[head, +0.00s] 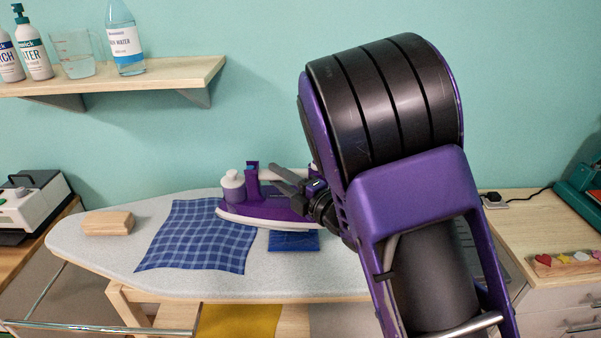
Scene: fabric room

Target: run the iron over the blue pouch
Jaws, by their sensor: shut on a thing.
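The purple iron (262,209) with a pale soleplate is over the ironing board in the head view, its left end above the edge of a checked cloth. The blue pouch (293,242) lies flat on the board, just in front of and partly behind the iron's lower edge. I cannot tell whether the soleplate touches the pouch. My gripper (281,180) is shut on the iron, at its handle. My arm hides the right end of the iron and the board beyond it.
The blue checked cloth (196,240) lies on the ironing board (90,250), with a wooden block (107,223) at its left. A wall shelf (150,78) holds bottles and a measuring jug. A side table (530,232) stands at right.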

